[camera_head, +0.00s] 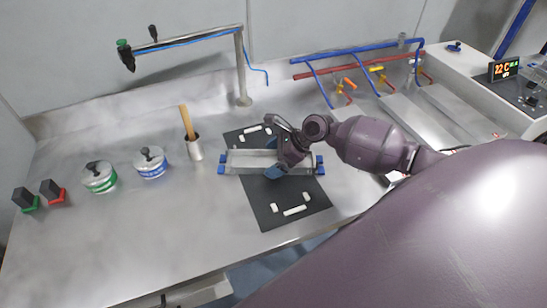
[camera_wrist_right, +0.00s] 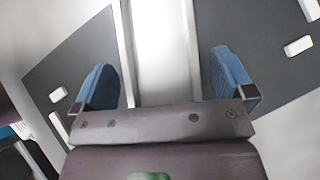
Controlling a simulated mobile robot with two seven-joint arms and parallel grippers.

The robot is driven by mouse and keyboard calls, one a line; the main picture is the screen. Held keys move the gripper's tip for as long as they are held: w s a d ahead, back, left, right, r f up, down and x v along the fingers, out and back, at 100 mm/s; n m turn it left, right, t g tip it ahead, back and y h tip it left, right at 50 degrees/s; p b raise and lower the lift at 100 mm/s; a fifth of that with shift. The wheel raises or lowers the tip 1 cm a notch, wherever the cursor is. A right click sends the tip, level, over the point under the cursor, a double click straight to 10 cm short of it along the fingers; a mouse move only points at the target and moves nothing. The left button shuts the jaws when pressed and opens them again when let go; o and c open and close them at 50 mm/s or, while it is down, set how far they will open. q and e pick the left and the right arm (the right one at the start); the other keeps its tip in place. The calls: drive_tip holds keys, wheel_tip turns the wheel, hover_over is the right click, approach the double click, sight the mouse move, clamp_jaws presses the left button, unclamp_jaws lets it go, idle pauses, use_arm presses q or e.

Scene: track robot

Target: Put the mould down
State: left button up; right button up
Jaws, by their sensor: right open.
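The mould (camera_head: 245,161) is a long metal trough with blue end pieces. It lies across the dark mat (camera_head: 292,192) on the steel bench. My right gripper (camera_head: 287,158) is at the mould's right half, from above. In the right wrist view the mould (camera_wrist_right: 163,50) runs between the two blue fingers of my right gripper (camera_wrist_right: 166,85). The fingers are apart, with a visible gap on each side of the mould. The gripper hides part of the mould in the head view. My left gripper is not in view.
White corner markers (camera_head: 295,210) lie on the mat. A cup with a wooden handle (camera_head: 195,149), a blue-banded pot (camera_head: 150,163) and a green-banded pot (camera_head: 99,178) stand to the left. Blue and red pipes (camera_head: 345,55) run behind. The front left bench is clear.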

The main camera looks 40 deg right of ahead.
drive_tip(key=p+v, duration=0.1)
drive_tip(key=v, duration=1)
drive_tip(key=shift+s+d+r, duration=0.25)
drive_tip(key=shift+d+r, duration=0.05)
drive_tip(key=shift+r, duration=0.05)
